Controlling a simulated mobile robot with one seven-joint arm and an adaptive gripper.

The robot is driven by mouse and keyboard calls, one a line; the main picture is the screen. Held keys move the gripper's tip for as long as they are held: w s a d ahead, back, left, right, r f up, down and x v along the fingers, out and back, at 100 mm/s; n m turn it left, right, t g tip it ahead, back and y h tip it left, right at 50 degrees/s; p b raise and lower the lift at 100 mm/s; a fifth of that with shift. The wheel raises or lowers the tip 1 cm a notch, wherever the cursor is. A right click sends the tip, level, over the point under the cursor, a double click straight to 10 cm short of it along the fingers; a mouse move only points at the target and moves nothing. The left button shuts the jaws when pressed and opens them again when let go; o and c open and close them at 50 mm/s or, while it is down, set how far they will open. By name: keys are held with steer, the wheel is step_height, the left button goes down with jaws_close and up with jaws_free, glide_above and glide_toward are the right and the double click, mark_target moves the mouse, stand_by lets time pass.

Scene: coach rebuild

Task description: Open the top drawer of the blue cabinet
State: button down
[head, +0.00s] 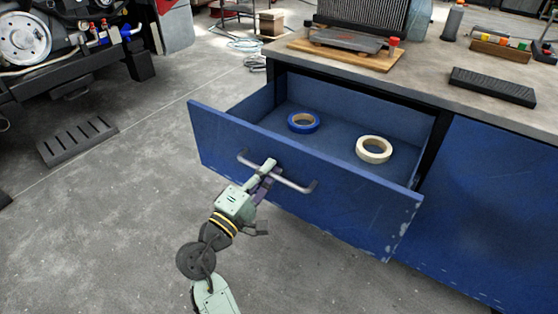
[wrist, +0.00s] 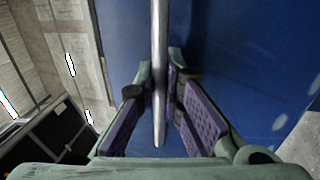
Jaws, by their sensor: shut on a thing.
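The blue cabinet (head: 480,200) stands on the right in the head view. Its top drawer (head: 300,185) is pulled well out, and its inside shows. A grey bar handle (head: 300,186) runs across the drawer front. My gripper (head: 264,180) is at the left part of this handle. In the wrist view the handle (wrist: 160,60) passes between the purple finger pads of my gripper (wrist: 167,95), which is shut on it.
A roll of blue tape (head: 303,122) and a roll of cream tape (head: 374,149) lie in the drawer. The worktop (head: 430,75) above holds a wooden board (head: 345,55) and a black tray (head: 492,86).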

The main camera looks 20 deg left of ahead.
steer(key=shift+v, duration=0.8)
steer(key=shift+r, duration=0.15)
steer(key=c, duration=2)
jaws_free()
steer(key=v, duration=1.2)
